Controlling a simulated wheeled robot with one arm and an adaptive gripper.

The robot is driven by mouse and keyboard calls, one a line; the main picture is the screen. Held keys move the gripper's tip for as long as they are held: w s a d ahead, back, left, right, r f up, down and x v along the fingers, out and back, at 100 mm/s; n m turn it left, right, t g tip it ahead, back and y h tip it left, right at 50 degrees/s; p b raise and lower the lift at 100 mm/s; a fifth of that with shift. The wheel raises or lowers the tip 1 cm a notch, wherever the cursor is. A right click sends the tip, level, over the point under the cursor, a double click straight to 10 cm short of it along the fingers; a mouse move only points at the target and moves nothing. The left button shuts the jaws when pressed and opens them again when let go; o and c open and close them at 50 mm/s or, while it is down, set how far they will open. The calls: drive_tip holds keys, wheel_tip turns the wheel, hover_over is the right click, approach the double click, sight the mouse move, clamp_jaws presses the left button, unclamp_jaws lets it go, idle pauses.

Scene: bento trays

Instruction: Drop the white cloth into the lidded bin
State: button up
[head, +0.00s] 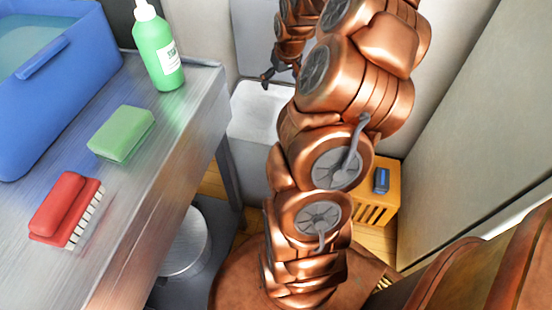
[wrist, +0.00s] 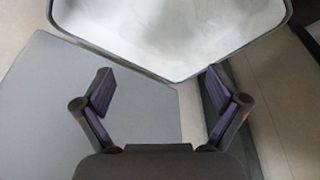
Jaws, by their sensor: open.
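The lidded bin (head: 262,122) is a pale box on the floor beyond the metal table. A grey panel that looks like its raised lid (head: 258,38) stands behind it. My gripper (head: 281,76) is above the bin, partly hidden by my arm. In the wrist view my gripper (wrist: 159,80) is open, with nothing between its fingers. The bin's dark-rimmed opening (wrist: 120,65) is at the top of that view, with a whitish inside. I cannot tell whether that white is the cloth or the bin's interior. No separate white cloth shows elsewhere.
The metal table (head: 130,215) holds a blue tub (head: 75,85), a green bottle (head: 158,50), a green sponge (head: 121,134) and a red brush (head: 62,207). A yellow crate (head: 392,180) with a blue item (head: 381,180) and a metal pot (head: 187,245) are low down.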

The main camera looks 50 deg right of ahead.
drive_tip(key=shift+v, duration=2.6)
